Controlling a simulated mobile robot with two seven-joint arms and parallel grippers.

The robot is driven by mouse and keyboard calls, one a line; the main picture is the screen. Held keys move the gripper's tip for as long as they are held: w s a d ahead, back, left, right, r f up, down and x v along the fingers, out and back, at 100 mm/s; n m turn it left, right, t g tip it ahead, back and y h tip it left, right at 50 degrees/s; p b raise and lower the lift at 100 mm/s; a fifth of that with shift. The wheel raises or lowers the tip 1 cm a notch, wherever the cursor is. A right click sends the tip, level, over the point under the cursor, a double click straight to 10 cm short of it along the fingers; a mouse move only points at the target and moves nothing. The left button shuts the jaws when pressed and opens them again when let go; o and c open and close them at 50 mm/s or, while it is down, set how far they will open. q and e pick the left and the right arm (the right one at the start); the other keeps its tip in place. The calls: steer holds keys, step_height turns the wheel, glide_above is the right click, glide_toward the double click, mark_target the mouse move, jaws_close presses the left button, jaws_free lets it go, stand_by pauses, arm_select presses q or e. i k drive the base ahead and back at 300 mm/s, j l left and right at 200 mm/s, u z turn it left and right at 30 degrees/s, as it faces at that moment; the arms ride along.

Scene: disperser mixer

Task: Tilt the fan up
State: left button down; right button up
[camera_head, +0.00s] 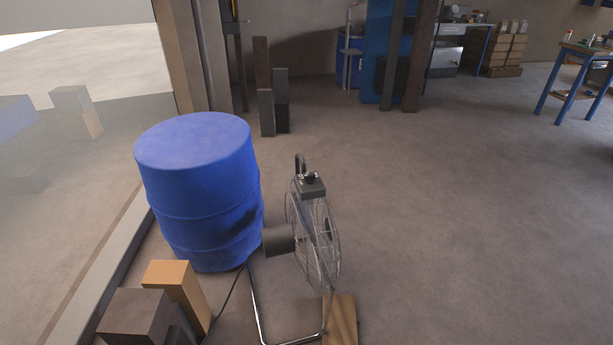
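The fan (318,237) stands on the floor at the lower middle of the head view, right of a blue barrel. It has a round wire cage seen nearly edge-on, so the cage looks close to upright and faces right. A dark motor housing (279,241) sticks out behind it to the left. A grey box with a dark knob and a curved handle (300,163) sit on top of the cage. A bent metal tube stand (258,310) holds it up from the floor. Neither of my grippers shows in the view.
The blue barrel (199,190) stands close behind the fan's motor. Wooden blocks (178,290) are at the lower left, and a wooden board (341,322) lies by the stand. A dark cable runs along the floor. The floor to the right is clear up to a blue-legged table (566,95).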

mark_target(277, 240)
steer(key=i+j+z, duration=0.35)
steer(key=i, duration=0.15)
steer(key=i+j+z, duration=0.75)
steer(key=i+j, duration=0.05)
steer(key=j, duration=0.05)
